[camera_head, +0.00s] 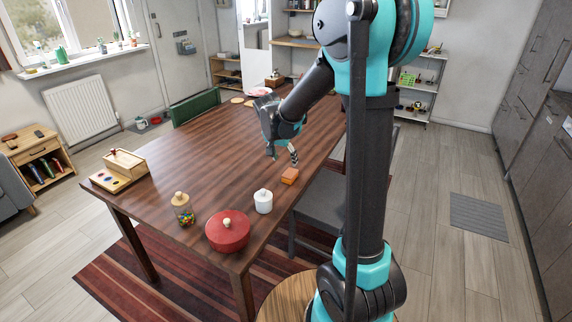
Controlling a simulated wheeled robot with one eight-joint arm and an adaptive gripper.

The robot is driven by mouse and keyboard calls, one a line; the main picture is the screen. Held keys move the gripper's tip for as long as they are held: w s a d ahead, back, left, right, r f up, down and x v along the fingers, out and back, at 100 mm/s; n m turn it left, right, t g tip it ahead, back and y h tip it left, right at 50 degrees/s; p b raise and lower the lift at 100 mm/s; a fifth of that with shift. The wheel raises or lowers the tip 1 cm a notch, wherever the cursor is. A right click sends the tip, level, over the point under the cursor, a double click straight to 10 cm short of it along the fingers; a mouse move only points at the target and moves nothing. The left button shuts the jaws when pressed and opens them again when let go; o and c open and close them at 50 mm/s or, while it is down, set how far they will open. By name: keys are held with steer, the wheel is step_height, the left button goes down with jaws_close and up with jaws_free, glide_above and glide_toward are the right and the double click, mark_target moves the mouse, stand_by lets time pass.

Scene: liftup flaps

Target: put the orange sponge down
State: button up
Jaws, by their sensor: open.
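The orange sponge (289,176) lies on the wooden table (222,142), close to the table's right edge. My gripper (283,155) is above the table, just beyond and above the sponge, with its fingers pointing down. It is open and appears apart from the sponge, with nothing visible between the fingers. One finger shows clearly and the other is partly hidden by the wrist.
A white lidded jar (263,201), a red lidded pot (228,231) and a glass jar of coloured pieces (182,209) stand near the front edge. A wooden box (120,170) sits at the left. A grey chair (325,205) is right of the table. The table's middle is clear.

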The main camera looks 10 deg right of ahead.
steer(key=s+d+f+n+y, duration=0.1)
steer(key=s+d+f+n, duration=0.1)
steer(key=s, duration=0.6)
steer(key=s+d+f+n+y, duration=0.1)
steer(key=s+d+f+n, duration=0.1)
steer(key=s, duration=0.7)
steer(key=s+d+f+n, duration=0.1)
steer(key=s+d+n, duration=0.2)
steer(key=s, duration=0.6)
steer(key=shift+s+f+y, duration=0.25)
steer(key=shift+f+y, duration=0.15)
steer(key=shift+o, duration=0.4)
